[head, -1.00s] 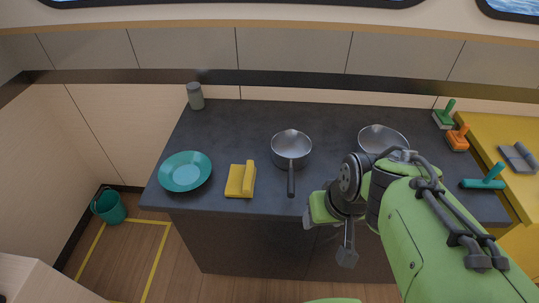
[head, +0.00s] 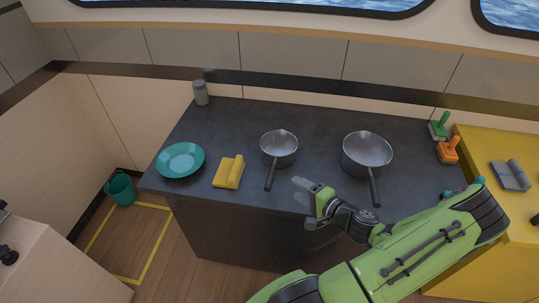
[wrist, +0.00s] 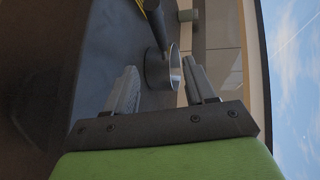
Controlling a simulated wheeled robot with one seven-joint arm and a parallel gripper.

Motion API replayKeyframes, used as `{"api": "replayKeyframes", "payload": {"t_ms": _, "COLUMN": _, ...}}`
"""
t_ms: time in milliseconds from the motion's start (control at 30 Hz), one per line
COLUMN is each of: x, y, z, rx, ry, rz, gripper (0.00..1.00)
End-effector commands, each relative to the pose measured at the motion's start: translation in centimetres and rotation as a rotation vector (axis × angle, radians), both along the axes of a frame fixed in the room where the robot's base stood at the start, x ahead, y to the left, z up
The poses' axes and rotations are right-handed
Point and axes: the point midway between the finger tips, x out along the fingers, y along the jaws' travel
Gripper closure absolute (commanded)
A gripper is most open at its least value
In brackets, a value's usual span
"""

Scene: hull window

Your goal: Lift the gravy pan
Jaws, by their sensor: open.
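Two grey metal pans with dark handles stand upright on the dark counter (head: 225,125); I cannot tell by look which is the gravy pan. The smaller pan (head: 279,146) is left of the larger pan (head: 367,150). Both handles point toward my side. My gripper (head: 298,188) is open and empty, just right of the smaller pan's handle (head: 271,176) and left of the larger pan's handle. In the wrist view a pan (wrist: 158,70), seemingly the smaller one, shows beyond and between the spread fingers, apart from them.
A yellow block-like tool (head: 229,171) and a teal plate (head: 180,160) lie left of the pans. A grey jar (head: 201,93) stands at the back. Green (head: 438,126) and orange (head: 449,150) handled tools are at the right. A teal bucket (head: 120,188) stands on the floor.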

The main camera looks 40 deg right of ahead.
Motion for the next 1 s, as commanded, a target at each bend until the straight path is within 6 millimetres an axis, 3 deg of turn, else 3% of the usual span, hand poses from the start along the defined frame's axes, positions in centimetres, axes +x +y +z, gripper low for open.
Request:
{"api": "replayKeyframes", "payload": {"t_ms": 200, "x": 5.4, "y": 0.2, "z": -1.6, "rx": 0.001, "ry": 0.000, "rz": 0.007, "gripper": 0.45}}
{"api": "replayKeyframes", "payload": {"t_ms": 633, "x": 12.1, "y": 0.2, "z": -3.2, "rx": 0.000, "ry": 0.001, "rz": 0.006, "gripper": 0.45}}
{"api": "replayKeyframes", "payload": {"t_ms": 900, "x": 12.8, "y": 0.1, "z": -3.5, "rx": 0.001, "ry": 0.004, "rz": 0.005, "gripper": 0.45}}
{"api": "replayKeyframes", "payload": {"t_ms": 1000, "x": 12.8, "y": 0.1, "z": -3.5, "rx": 0.000, "ry": 0.004, "rz": 0.005, "gripper": 0.57}}
